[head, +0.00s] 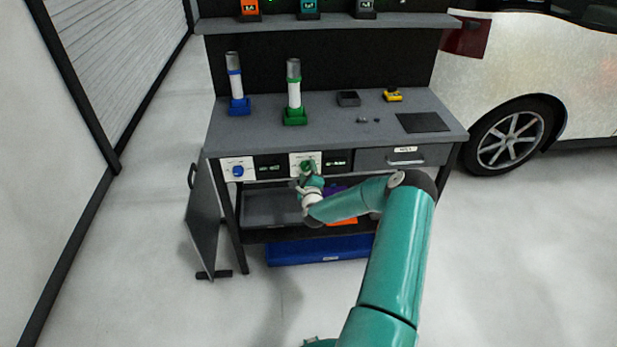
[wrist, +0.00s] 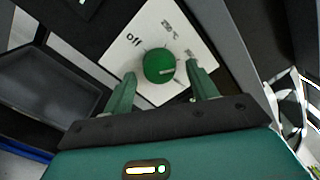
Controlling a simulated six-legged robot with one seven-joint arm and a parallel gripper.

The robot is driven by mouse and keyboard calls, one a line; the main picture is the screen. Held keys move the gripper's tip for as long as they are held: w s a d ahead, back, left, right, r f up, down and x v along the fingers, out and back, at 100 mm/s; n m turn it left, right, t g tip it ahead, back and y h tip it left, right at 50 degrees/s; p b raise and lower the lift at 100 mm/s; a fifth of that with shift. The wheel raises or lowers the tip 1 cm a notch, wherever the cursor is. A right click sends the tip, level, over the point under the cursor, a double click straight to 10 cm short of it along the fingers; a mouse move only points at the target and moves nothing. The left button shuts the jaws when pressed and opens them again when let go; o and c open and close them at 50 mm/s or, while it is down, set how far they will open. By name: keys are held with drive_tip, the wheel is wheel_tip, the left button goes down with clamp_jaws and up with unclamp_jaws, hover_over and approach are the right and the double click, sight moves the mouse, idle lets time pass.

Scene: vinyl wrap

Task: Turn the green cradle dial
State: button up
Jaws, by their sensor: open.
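The green cradle dial (wrist: 159,66) is a round green knob on a white plate marked "off" and with other settings around it. In the head view the green dial (head: 306,167) sits on the front of the workbench, partly hidden by my gripper. My gripper (wrist: 163,85) is open, with one finger on each side of the dial in the wrist view and the dial just beyond the fingertips. I cannot tell whether a finger touches it. The green cradle (head: 295,117) holds an upright white and green cylinder on the bench top.
A blue dial (head: 238,171) is on the left of the bench front, below a blue cradle (head: 239,106). A drawer (head: 404,157) is at the right. An open door panel (head: 203,220) stands at left. A lower shelf (head: 270,207) lies under the dials. A car (head: 545,75) stands at right.

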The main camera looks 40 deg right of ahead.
drive_tip(key=v, duration=1.3)
drive_tip(key=shift+s+a, duration=0.3)
drive_tip(key=w+a+r+n+g+y, duration=0.1)
drive_tip(key=w+a+r+n+y, duration=0.55)
drive_tip(key=a+n, duration=0.4)
drive_tip(key=s+a+r+n+g+y, duration=0.1)
drive_tip(key=s+a+r+n+g, duration=0.25)
drive_tip(key=a+r+n, duration=0.75)
drive_tip(key=s+a+r+n+g, duration=0.1)
drive_tip(key=s+a+r+n, duration=0.1)
drive_tip(key=s+a+r, duration=0.3)
drive_tip(key=s+a+r+n+g, duration=0.2)
drive_tip(key=s+a+r+n, duration=0.1)
drive_tip(key=s+r, duration=0.4)
drive_tip(key=s+a+r+n+g+y, duration=0.1)
drive_tip(key=s+a+r+n, duration=0.1)
drive_tip(key=s, duration=0.5)
drive_tip(key=s+a+r+n+g+y, duration=0.1)
drive_tip(key=s+a+r+n, duration=0.1)
drive_tip(key=s, duration=0.5)
drive_tip(key=shift+a+r, duration=0.55)
drive_tip(key=shift+a, duration=0.6)
